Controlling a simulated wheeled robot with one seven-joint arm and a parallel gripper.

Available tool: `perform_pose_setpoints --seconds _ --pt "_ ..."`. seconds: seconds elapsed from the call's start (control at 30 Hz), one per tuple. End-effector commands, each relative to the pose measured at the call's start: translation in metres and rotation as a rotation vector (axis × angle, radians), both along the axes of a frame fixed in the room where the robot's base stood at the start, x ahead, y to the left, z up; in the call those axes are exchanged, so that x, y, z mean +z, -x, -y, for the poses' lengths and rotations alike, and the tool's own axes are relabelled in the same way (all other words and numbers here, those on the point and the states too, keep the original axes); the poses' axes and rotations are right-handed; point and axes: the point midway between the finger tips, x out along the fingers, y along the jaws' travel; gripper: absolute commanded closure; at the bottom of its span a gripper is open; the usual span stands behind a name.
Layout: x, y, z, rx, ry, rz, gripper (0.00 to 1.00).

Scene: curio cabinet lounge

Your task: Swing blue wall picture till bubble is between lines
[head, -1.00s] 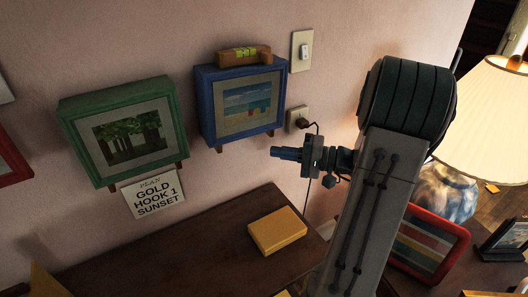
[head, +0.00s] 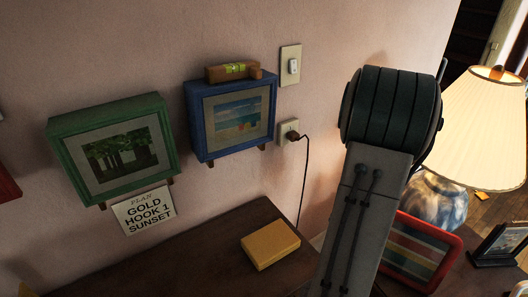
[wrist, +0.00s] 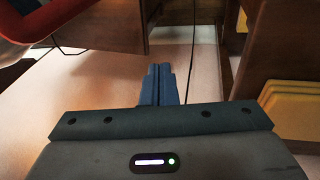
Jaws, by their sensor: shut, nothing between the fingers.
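The blue wall picture (head: 238,116), a beach scene in a deep blue frame, hangs on the pink wall in the head view. A brown spirit level (head: 218,74) with a yellow-green vial (head: 236,69) rests on its top edge. The bubble and lines are too small to read, and I cannot tell the picture's true tilt from this angle. My gripper is out of the head view, hidden behind or below my arm. In the wrist view my gripper (wrist: 161,72) has its fingers together and empty. The blue picture does not show there.
A switch (head: 291,66) and a plugged outlet (head: 289,132) with a hanging cord are right. Below, a dark cabinet holds a yellow box (head: 270,244). A lamp (head: 484,125) and red picture (head: 421,252) stand right.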

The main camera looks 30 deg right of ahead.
Motion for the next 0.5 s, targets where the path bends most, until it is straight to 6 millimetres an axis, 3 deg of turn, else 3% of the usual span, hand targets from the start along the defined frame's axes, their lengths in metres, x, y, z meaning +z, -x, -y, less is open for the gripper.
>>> perform_pose_setpoints --seconds 0.1,0.23,0.37,0.5 --pt "0.016 -0.014 0.027 0.168 0.216 0.049 1.00" --pt "0.040 -0.039 0.042 0.366 0.426 0.136 1.00" --pt "0.069 -0.071 0.036 0.580 0.603 0.260 1.00" --pt "0.101 -0.101 0.007 0.811 0.749 0.434 1.00"
